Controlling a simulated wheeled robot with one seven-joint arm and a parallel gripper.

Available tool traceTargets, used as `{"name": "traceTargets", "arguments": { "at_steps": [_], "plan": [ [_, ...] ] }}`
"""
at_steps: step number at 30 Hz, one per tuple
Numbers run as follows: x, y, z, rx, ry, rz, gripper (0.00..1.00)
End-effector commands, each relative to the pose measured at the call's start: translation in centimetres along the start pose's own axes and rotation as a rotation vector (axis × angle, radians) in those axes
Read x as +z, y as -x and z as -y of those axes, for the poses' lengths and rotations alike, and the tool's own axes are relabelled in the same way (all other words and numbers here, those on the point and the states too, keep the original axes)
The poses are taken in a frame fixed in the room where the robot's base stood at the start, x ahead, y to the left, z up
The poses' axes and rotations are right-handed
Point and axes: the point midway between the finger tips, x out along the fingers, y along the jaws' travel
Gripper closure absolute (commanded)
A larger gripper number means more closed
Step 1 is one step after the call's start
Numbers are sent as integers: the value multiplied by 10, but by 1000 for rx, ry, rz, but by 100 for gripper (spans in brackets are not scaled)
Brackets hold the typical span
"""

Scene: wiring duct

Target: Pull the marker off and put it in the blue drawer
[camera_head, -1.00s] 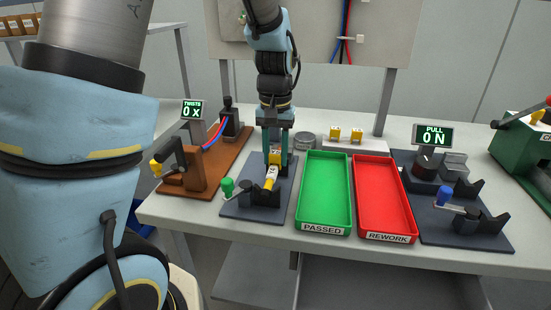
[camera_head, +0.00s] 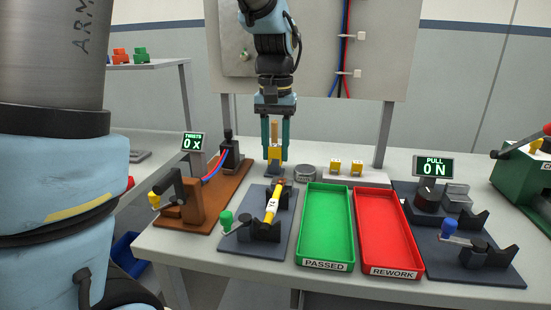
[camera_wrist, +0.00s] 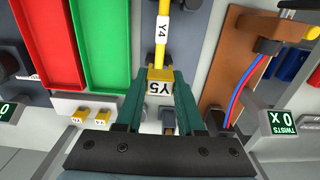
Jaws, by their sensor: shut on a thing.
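My gripper (camera_head: 275,150) is shut on a small yellow marker (camera_head: 274,154), held above the back of the bench. In the wrist view the marker (camera_wrist: 160,82) reads Y5 and sits between the green fingers. A yellow cable (camera_head: 272,207) with a white Y4 label lies in the dark grey fixture (camera_head: 284,238) below and in front of the marker. In the head view the marker is apart from the cable's dark end. A blue container (camera_head: 124,256) shows partly at the lower left, below the bench; I cannot tell whether it is the blue drawer.
A green PASSED tray (camera_head: 327,228) and a red REWORK tray (camera_head: 388,232) stand right of the fixture. The brown twist fixture (camera_head: 195,205) is on the left. Yellow blocks (camera_head: 346,167) sit on a white strip behind. The pull tester (camera_head: 478,238) is right.

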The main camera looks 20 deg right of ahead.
Motion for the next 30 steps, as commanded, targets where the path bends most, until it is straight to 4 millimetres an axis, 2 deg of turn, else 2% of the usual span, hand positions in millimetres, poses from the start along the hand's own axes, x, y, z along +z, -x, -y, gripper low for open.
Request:
{"name": "traceTargets", "arguments": {
  "at_steps": [11, 30],
  "plan": [
    [0, 3, 0, 0, 0, 0, 100],
    [0, 28, 0, 0, -1, 0, 100]
  ]
}}
